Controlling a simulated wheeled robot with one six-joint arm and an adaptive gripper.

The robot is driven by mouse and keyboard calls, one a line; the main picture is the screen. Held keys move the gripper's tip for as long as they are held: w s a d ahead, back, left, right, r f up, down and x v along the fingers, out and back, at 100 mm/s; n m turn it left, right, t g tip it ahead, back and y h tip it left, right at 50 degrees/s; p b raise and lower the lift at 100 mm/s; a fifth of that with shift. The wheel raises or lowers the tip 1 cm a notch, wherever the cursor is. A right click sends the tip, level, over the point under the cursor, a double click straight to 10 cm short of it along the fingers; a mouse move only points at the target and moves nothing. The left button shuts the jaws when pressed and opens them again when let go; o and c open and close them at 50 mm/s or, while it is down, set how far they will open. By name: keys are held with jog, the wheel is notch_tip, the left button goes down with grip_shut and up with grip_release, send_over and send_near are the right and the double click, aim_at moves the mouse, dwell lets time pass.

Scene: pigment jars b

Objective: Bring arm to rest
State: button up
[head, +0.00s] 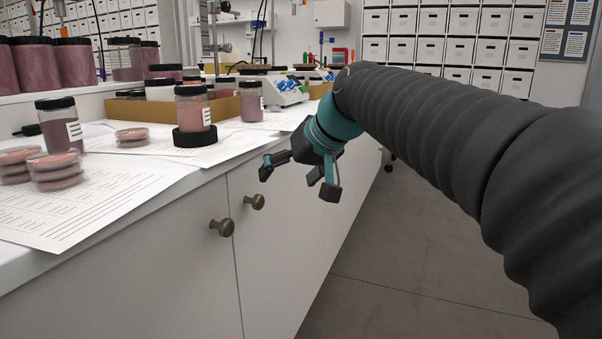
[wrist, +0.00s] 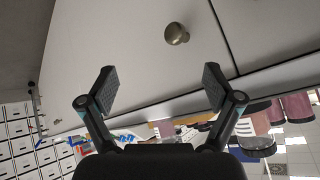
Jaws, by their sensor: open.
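My gripper (head: 300,178) hangs in front of the white cabinet beside the bench, at the end of my black-sleeved arm. Its fingers are spread apart with nothing between them. In the wrist view my gripper (wrist: 158,90) is open, with a cabinet knob (wrist: 176,34) beyond the fingertips. The wrist picture looks upside down, with the bench top and jars toward its lower right. The gripper appears apart from the cabinet front, though the exact gap is hard to tell.
The white cabinet (head: 285,235) has two knobs; one knob (head: 222,228) sticks out at the front. On the bench, a jar on a black ring (head: 194,136), another jar (head: 61,128) and stacked dishes (head: 55,170) stand on papers. The grey floor (head: 430,250) to the right is clear.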

jog(key=s+d+f+m+h+p, duration=0.1)
jog(key=s+d+f+h, duration=0.1)
jog(key=s+d+f, duration=0.3)
jog(key=s+d+f+m+h+p, duration=0.1)
jog(key=s+d+f+h+p, duration=0.1)
jog(key=s+d+f, duration=0.4)
jog(key=s+d+f+m+g+h+p, duration=0.1)
jog(key=s+d+f, duration=0.5)
jog(key=s, duration=0.7)
jog(key=shift+s+d+f+m+h+p, duration=0.25)
jog(key=shift+s+d+m+h+p, duration=0.15)
jog(key=shift+d+m, duration=0.1)
